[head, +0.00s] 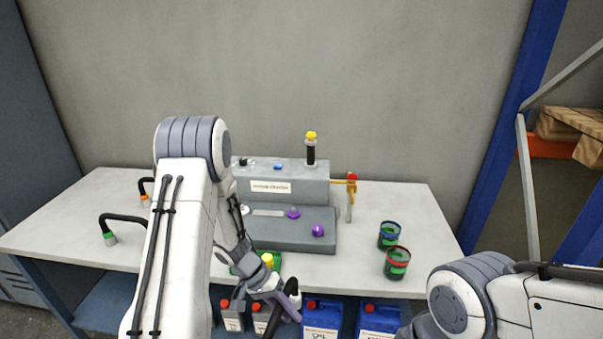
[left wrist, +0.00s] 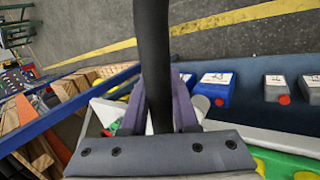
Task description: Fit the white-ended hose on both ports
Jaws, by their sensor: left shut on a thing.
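My left gripper (head: 281,299) is at the front edge of the table, low in the head view. It is shut on a black hose (head: 291,287), which also runs from the top of the left wrist view (left wrist: 153,60) down between the purple-grey fingers (left wrist: 160,115). A pale rounded piece (left wrist: 201,104) shows beside the fingers; I cannot tell whether it is a hose end. The grey station (head: 285,185) stands behind the gripper. A white fitting (head: 244,210) shows on its lower block, partly behind my arm, and a dark one (head: 243,161) on top. My right gripper is out of view.
Two black hoses, with green (head: 110,239) and orange (head: 145,198) ends, lie on the left of the table. The station bears purple knobs (head: 318,230) and a yellow-topped post (head: 311,148). Two cups (head: 397,263) stand right. Blue containers (head: 321,317) sit below the tabletop.

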